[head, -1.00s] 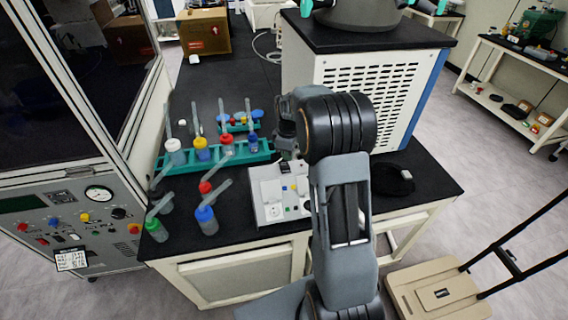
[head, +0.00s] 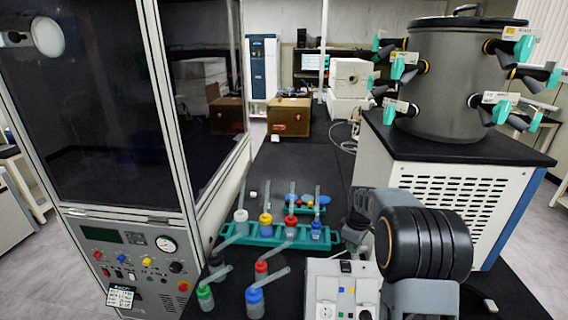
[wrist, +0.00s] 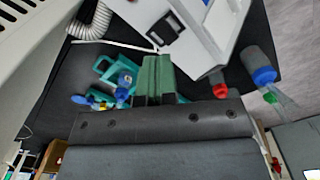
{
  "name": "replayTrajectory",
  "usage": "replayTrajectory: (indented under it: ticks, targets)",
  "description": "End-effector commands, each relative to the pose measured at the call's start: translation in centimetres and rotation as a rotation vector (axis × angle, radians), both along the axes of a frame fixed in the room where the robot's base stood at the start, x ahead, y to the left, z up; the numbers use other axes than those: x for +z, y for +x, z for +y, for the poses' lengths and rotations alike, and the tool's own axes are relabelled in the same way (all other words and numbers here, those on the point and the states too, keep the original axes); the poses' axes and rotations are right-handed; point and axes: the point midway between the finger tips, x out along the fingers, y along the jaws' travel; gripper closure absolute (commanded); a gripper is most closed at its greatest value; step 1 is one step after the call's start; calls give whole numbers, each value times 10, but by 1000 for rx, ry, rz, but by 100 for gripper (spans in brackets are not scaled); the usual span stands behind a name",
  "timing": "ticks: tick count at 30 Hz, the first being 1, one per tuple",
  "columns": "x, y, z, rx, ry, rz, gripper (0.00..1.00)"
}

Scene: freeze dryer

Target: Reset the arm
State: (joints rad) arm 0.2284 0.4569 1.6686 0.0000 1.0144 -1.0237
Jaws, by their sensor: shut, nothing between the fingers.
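My arm (head: 425,240) is folded at the lower right of the head view, in front of the freeze dryer's vented cabinet (head: 455,200). My gripper's green fingers show pressed together in the wrist view (wrist: 157,75), shut and empty. In the head view the fingertips are hidden or too small to make out. The wrist view shows the white control box (wrist: 205,35) beyond the fingers and blue- and red-capped bottles to either side. I cannot tell how far the fingers are from the box.
A teal rack (head: 262,238) with capped bottles stands on the black bench, with loose bottles, including a blue-capped one (head: 255,300), in front. A glass-fronted cabinet (head: 110,110) is at left. A grey drum (head: 455,85) with valves tops the vented cabinet. Cardboard box (head: 289,117) sits behind.

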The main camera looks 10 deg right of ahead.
Motion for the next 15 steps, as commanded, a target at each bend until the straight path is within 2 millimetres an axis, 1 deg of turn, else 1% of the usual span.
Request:
replayTrajectory:
  ticks: [2,3,5,7,9,14,15]
  targets:
    - [-1,0,0,-74,-1,-2,100]
    - [-5,-4,1,-125,2,7,100]
    - [-15,-14,3,-216,4,32,100]
    - [-14,-30,8,-335,4,43,100]
    - [-3,-49,17,-453,1,33,100]
    - [25,-90,39,-651,4,-17,100]
    - [33,-101,45,-692,8,-35,100]
